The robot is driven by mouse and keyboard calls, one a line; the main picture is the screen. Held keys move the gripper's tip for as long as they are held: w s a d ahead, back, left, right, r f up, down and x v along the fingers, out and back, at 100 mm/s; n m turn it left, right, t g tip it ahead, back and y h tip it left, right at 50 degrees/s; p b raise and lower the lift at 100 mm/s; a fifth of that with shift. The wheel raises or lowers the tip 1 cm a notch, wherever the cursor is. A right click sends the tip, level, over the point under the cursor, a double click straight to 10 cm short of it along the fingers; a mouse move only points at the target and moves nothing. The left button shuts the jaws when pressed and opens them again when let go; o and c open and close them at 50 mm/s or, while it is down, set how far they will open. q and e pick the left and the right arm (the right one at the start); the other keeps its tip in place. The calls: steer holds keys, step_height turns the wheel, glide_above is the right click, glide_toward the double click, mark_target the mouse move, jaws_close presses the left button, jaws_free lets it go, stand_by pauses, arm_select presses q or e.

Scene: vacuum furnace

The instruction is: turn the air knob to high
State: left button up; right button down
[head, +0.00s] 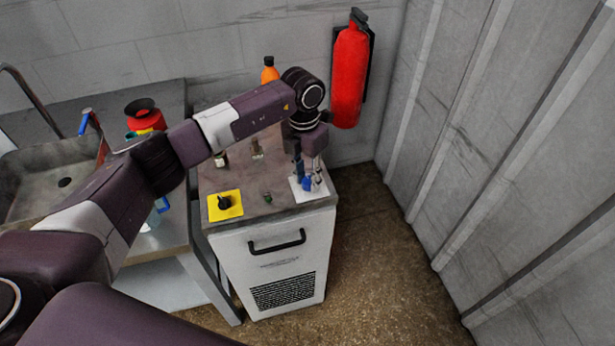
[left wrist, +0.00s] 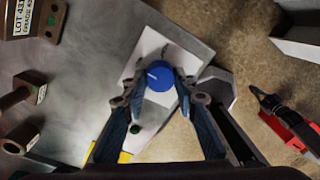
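The blue knob (left wrist: 161,76) sits on a white plate (left wrist: 152,112) and has a pale pointer line on its top. In the head view the blue knob (head: 307,183) shows on the white plate (head: 312,193) at the right front corner of the cabinet top. My left gripper (head: 308,176) points down over it. In the left wrist view its two blue-grey fingers (left wrist: 162,92) are spread, one on each side of the knob. I cannot tell whether either fingertip touches it. The plate's lettering is not readable. My right gripper is not in view.
A yellow plate with a black knob (head: 224,203) and a small green button (head: 267,198) are left of the white plate. Small bottles stand behind. A red fire extinguisher (head: 349,75) hangs on the wall. A sink (head: 40,180) is at the left. Floor at right is clear.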

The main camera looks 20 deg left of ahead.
arm_select(q)
steer(key=c, duration=0.5)
steer(key=shift+w+f+m+b, duration=0.1)
steer(key=shift+m+b, duration=0.7)
steer(key=shift+b, duration=0.3)
steer(key=m+b, duration=0.7)
steer(key=m, duration=0.1)
steer(key=shift+w+m+b, duration=0.1)
steer(key=shift+m+b, duration=0.25)
steer(key=shift+m, duration=0.05)
steer(key=shift+w+r+m+y+b, duration=0.15)
steer(key=shift+m+b, duration=0.3)
steer(key=shift+m, duration=0.45)
steer(key=shift+s+r+m+y+b, duration=0.15)
steer(key=shift+m+b, duration=0.25)
steer(key=shift+m, duration=0.5)
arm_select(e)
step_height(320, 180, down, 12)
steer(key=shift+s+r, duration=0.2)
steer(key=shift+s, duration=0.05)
arm_select(q)
steer(key=shift+w, duration=0.1)
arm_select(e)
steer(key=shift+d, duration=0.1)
arm_select(q)
steer(key=o, duration=1.1)
steer(key=shift+f, duration=0.1)
steer(key=shift+o, duration=0.2)
